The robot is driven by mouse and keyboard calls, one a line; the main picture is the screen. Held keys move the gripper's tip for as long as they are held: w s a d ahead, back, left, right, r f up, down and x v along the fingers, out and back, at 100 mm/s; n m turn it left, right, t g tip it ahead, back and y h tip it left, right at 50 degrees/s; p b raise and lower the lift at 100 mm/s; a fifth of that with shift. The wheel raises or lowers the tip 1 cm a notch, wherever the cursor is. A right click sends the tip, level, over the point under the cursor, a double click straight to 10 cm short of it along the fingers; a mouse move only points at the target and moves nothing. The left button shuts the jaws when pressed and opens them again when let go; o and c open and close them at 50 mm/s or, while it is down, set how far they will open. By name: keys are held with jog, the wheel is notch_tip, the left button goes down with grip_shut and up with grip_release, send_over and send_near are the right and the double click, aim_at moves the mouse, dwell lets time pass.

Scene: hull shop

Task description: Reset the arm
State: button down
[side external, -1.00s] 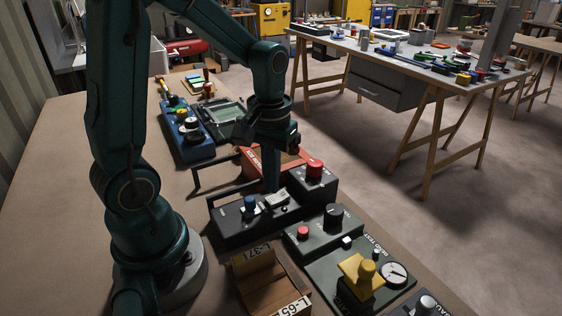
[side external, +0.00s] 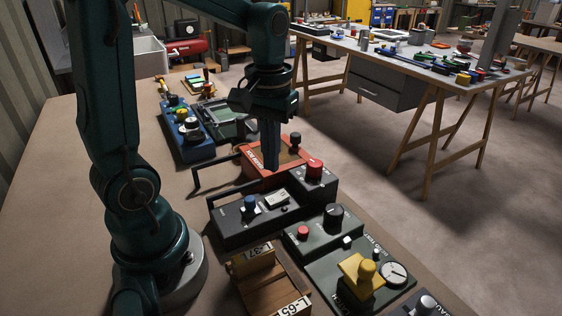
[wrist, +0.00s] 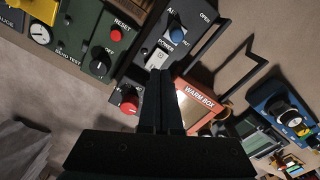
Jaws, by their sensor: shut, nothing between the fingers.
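My gripper (side external: 270,168) points straight down with its fingers together and empty. In the side view its tips are in front of the red warm box (side external: 248,160), near the dark box (side external: 232,232) with a blue knob (side external: 250,203) and a red knob (side external: 314,168). In the wrist view my gripper (wrist: 161,75) overlaps the dark box, beside the warm box (wrist: 193,108). The tips' height above these boxes is hard to judge. A red button labelled RESET (wrist: 116,35) is on the green panel (wrist: 78,40); it also shows in the side view (side external: 303,232).
A wooden crate (side external: 270,287) stands near the front. A blue device (side external: 187,143) sits farther back. Bare bench (side external: 75,180) lies at left.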

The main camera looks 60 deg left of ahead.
jog(key=s+d+r+m+t, duration=0.3)
jog(key=s+d+m+t, duration=0.2)
jog(key=s+d, duration=0.1)
jog(key=shift+s+d+r+m+t, duration=0.15)
jog(key=shift+s+d+m+t, duration=0.15)
jog(key=shift+d+m, duration=0.1)
dwell(0.8)
